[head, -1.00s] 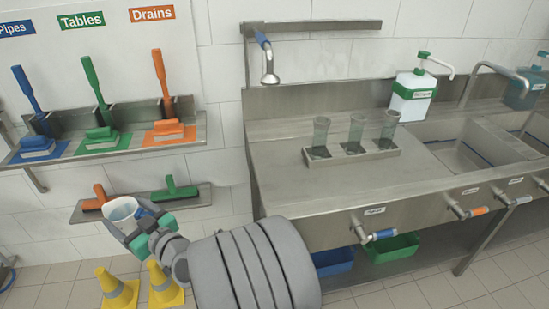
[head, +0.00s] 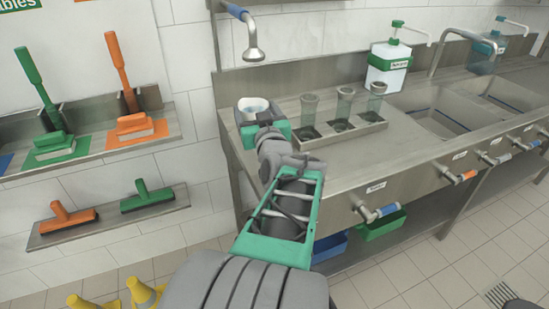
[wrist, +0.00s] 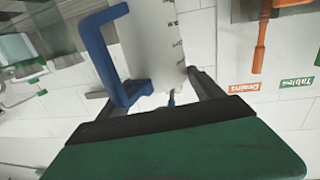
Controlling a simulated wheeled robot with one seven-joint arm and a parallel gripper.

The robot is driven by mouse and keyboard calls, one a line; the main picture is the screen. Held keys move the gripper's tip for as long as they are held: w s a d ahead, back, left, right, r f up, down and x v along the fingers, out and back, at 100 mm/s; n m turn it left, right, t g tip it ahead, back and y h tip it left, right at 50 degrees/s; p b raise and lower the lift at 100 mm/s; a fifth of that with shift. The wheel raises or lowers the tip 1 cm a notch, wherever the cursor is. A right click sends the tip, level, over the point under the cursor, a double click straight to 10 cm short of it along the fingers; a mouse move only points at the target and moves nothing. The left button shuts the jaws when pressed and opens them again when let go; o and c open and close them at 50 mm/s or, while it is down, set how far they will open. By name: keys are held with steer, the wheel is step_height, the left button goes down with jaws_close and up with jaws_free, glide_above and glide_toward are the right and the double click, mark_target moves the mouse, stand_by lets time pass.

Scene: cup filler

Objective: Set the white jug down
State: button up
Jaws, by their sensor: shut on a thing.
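The white jug (head: 252,106) is in my gripper (head: 258,115) in the head view, at the left end of the steel counter (head: 275,145). In the wrist view the jug (wrist: 152,40) shows its white side with measuring marks and its blue handle (wrist: 98,55). My gripper (wrist: 160,85) is shut on the jug, with a finger on either side. My gripper hides the jug's base in the head view, so I cannot tell whether it touches the counter.
A holder (head: 355,135) with three clear cups stands just right of the jug. A tap (head: 253,52) hangs above the counter behind it. A white soap dispenser (head: 389,68) and sinks (head: 455,127) are further right. Brushes on shelves (head: 80,150) are at left.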

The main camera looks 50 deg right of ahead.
steer(key=s+d+r+m+g+h+b, duration=0.1)
steer(key=s+d+r+m+g+h, duration=0.1)
steer(key=s+d, duration=0.3)
steer(key=s+d+r+m+g+h+b, duration=0.1)
steer(key=s+d+r+m+g+h, duration=0.15)
steer(key=s, duration=0.55)
steer(key=w+d+f+p, duration=0.1)
steer(key=w+f, duration=1.2)
steer(key=w, duration=0.1)
steer(key=shift+d, duration=0.35)
steer(key=shift+f, duration=0.2)
steer(key=o, duration=1.8)
steer(key=shift+o, duration=0.2)
